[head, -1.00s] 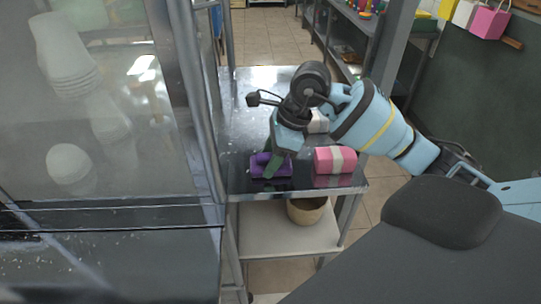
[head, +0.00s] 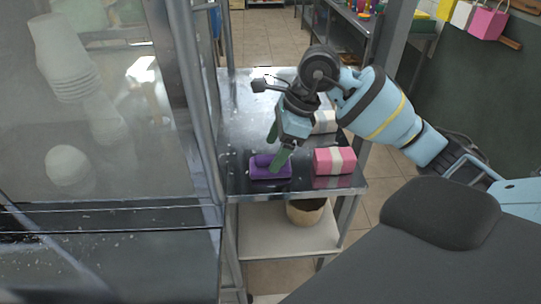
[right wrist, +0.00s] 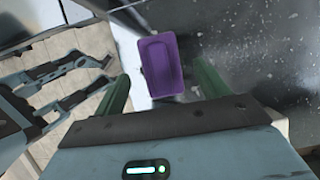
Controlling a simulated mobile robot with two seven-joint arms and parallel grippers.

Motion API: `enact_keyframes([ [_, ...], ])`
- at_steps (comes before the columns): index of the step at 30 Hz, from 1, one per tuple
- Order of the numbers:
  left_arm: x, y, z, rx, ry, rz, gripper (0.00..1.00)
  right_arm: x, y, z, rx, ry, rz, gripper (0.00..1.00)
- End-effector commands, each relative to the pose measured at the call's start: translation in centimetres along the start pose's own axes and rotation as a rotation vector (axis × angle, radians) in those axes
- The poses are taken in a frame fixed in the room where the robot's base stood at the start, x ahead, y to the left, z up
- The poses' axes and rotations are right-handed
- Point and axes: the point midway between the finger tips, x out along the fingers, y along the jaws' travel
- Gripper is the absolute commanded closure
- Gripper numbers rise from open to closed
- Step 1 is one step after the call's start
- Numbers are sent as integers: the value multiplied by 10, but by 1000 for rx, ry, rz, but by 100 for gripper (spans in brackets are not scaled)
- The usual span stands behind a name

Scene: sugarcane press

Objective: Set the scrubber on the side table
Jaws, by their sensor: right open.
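The purple scrubber (head: 268,168) lies on the metal side table (head: 245,120), near its front edge. In the right wrist view the scrubber (right wrist: 161,66) shows beyond and between the two green fingers, clear of both. My right gripper (head: 279,148) is open and empty, just above and behind the scrubber in the head view. It also shows open in the right wrist view (right wrist: 163,95). My left gripper is not in view.
A pink block with a white band (head: 335,161) sits right of the scrubber. A white block (head: 324,122) stands behind it, partly hidden by my gripper. A pot (head: 306,211) is on the lower shelf (head: 275,235). A glass case with cups (head: 62,60) is at the left.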

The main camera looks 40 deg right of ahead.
Motion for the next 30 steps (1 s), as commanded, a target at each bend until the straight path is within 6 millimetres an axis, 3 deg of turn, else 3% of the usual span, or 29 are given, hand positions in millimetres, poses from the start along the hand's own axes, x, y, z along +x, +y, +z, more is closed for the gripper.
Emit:
enact_keyframes([
  [6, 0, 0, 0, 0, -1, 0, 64, -47, -1, 1, -1, -2, -5, 26],
  [12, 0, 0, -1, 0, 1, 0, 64, -74, 0, 1, 0, -1, -2, 26],
  [18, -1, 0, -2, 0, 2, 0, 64, -84, 0, 0, 0, 0, 0, 26],
  [30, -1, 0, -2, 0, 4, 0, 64, -85, 0, 0, 0, 0, 0, 26],
])
